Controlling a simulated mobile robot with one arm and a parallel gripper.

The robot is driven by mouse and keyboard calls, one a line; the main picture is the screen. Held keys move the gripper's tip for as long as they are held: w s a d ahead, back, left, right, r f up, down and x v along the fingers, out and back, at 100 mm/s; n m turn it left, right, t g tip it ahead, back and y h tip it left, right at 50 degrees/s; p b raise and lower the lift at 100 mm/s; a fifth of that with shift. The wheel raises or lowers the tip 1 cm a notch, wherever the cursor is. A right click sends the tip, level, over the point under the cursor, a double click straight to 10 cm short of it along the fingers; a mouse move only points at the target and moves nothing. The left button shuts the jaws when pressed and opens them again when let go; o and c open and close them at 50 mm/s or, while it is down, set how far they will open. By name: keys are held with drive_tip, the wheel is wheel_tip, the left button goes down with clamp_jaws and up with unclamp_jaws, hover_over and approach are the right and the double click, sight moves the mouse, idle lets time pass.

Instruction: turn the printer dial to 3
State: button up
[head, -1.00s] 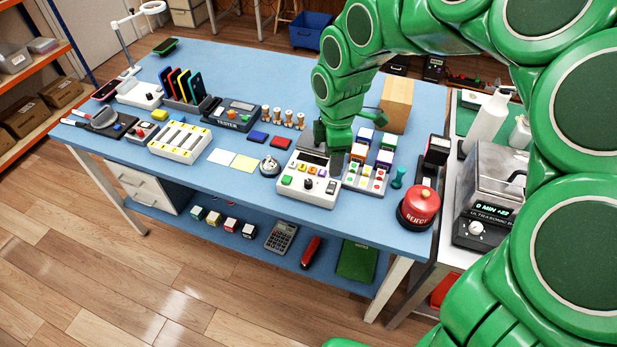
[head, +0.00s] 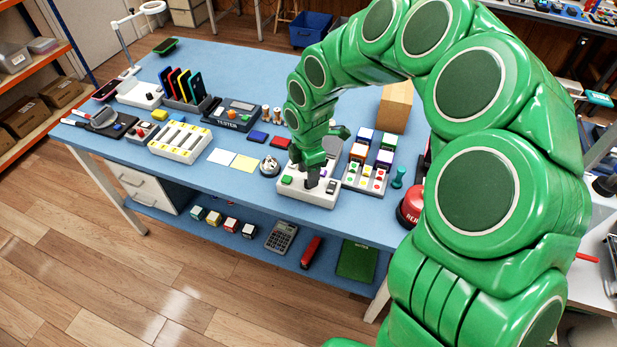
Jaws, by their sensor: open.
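The printer is a white box (head: 311,196) near the front edge of the blue table, with a green button (head: 287,180) at its left and a dark switch (head: 331,187) at its right. My gripper (head: 312,184) points down over the middle of the printer's top panel. Its fingers are low on the panel and cover the row of controls there, including the dial. I cannot tell whether the fingers touch the dial or where the dial points.
A tray of coloured dots (head: 365,180) and several stamp-like cubes (head: 360,153) stand close to the right. A silver bell (head: 269,166) stands close to the left. A red reject button (head: 411,207) is partly behind my arm. A wooden block (head: 395,107) stands behind.

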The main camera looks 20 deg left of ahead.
drive_tip(key=shift+f, duration=1.4)
clamp_jaws()
